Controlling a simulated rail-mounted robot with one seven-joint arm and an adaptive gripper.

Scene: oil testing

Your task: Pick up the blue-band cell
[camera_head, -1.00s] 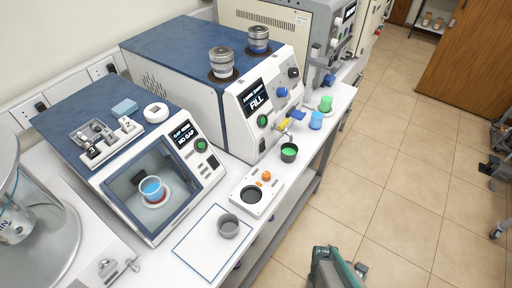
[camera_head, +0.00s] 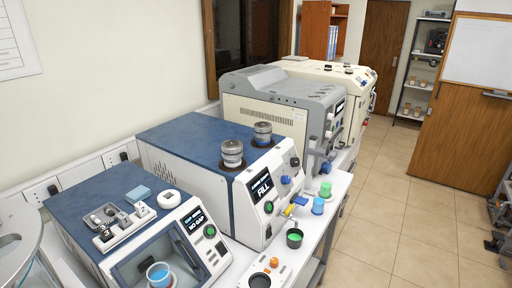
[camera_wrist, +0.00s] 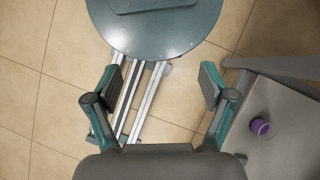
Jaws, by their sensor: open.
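A cup with blue on it (camera_head: 160,274) stands inside the windowed chamber of the front tester (camera_head: 150,240), cut by the bottom edge of the head view. It may be the blue-band cell; the band itself is too small to be sure of. My gripper (camera_wrist: 154,90) is open and empty in the wrist view, with bare tiled floor and rails beyond its fingers. It is out of the head view. No blue-banded thing shows in the wrist view.
A tester reading FILL (camera_head: 261,187) has two metal cells on top. Open floor lies right.

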